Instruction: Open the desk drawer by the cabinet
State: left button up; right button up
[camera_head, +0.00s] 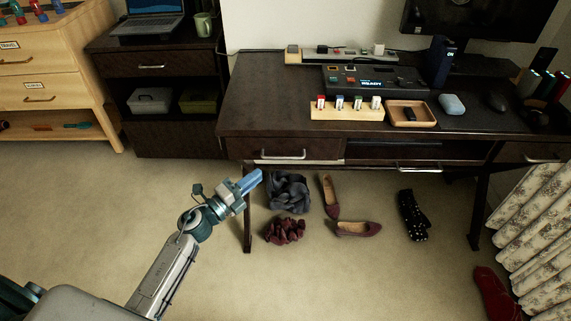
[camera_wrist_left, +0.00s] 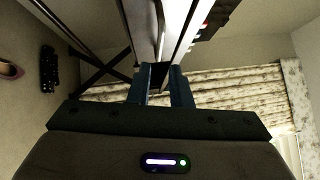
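The desk drawer (camera_head: 325,150) by the cabinet (camera_head: 175,138) is at the left end of the dark desk. My left gripper (camera_head: 258,178) is in front of the desk, below and left of the handle in the picture, with blue fingers pointing toward the drawer. In the left wrist view the fingers (camera_wrist_left: 162,88) stand apart with a gap between them. Pale strips and a dark edge lie beyond the fingertips; I cannot tell which part is the handle. My right gripper is not in view.
On the desk are a card rack (camera_head: 347,113), a wooden tray (camera_head: 411,121) and a monitor (camera_head: 480,22). Shoes (camera_head: 358,229) and dark cloth items (camera_head: 289,193) lie on the carpet under it. A desk leg (camera_head: 247,215) stands near my left gripper.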

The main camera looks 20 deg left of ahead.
aim_at(280, 158)
pick_arm(q)
jog(key=p+x, duration=0.1)
jog(key=x, duration=0.9)
jog(key=shift+w, duration=0.15)
grip_shut()
